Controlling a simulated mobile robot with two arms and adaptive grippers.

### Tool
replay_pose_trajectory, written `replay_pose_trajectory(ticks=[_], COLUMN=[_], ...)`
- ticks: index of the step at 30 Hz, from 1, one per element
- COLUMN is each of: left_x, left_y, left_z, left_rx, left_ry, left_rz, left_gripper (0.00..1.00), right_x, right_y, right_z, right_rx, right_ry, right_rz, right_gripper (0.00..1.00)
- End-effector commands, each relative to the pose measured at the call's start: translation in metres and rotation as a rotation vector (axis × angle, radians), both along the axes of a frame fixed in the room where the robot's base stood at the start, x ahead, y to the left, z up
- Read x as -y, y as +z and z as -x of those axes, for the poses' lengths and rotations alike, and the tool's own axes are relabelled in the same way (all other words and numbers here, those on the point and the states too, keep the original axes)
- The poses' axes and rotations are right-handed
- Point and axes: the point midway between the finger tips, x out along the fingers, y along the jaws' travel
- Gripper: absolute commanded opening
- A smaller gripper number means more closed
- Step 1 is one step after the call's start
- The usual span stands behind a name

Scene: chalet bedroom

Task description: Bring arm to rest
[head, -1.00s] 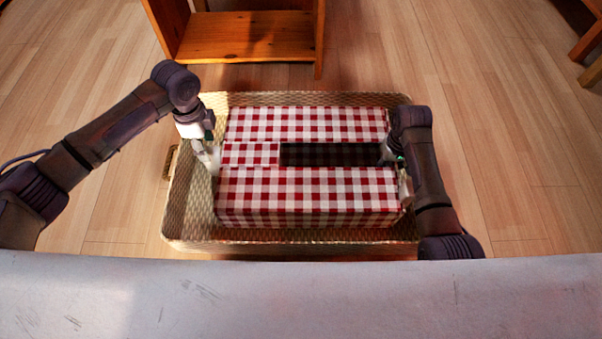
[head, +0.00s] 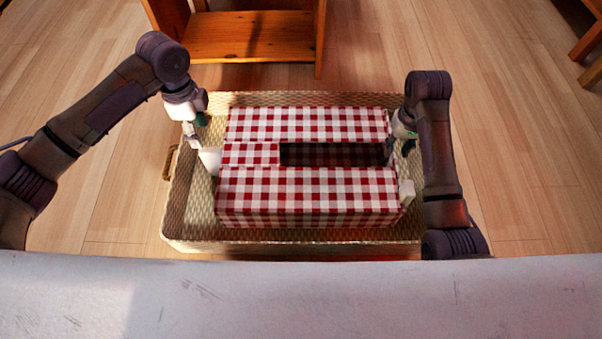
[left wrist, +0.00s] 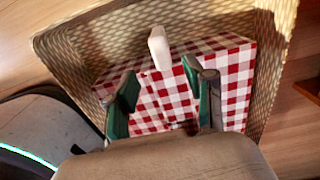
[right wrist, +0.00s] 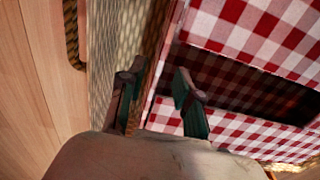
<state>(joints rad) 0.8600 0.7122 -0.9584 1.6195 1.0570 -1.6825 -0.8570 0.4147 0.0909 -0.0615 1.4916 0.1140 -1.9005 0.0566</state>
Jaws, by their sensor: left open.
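My left gripper (head: 194,140) is open above the left rim of the basket, just behind a white piece (head: 210,160) at the left side of a red-and-white checkered box (head: 310,182). In the left wrist view its fingers (left wrist: 160,95) are apart with nothing held, and the white piece (left wrist: 159,47) stands beyond them. My right gripper (head: 402,145) is at the right side of the box. In the right wrist view its fingers (right wrist: 158,88) are apart, one on each side of the box's edge as seen; contact cannot be told.
The box sits in a woven basket (head: 190,230) with a side handle (head: 168,163). Another white piece (head: 406,192) is at the box's right side. The box has a dark opening (head: 330,154). A wooden shelf (head: 250,45) stands behind. Wood floor is clear on both sides.

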Motion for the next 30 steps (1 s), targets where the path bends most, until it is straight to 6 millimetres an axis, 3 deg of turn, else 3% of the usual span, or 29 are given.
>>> replay_pose_trajectory(ticks=[6, 24, 28, 30], left_x=[0.0, 0.002, 0.031, 0.064], left_y=[0.0, 0.0, 0.003, 0.01], left_z=[0.0, 0.0, -0.006, -0.012], left_rx=[0.0, 0.005, 0.082, 0.171], left_ry=[0.0, 0.0, 0.004, 0.014], left_rz=[0.0, 0.006, 0.082, 0.178], left_gripper=[0.54, 0.54, 0.54, 0.54], right_x=[0.0, 0.0, -0.005, -0.01], right_y=[0.02, 0.021, 0.03, 0.042], right_z=[0.0, -0.001, -0.013, -0.028], right_rx=[0.0, 0.007, 0.117, 0.243], right_ry=[-0.001, 0.0, 0.014, 0.031], right_rz=[0.0, 0.0, 0.0, -0.002], right_gripper=[0.34, 0.34, 0.34, 0.34])
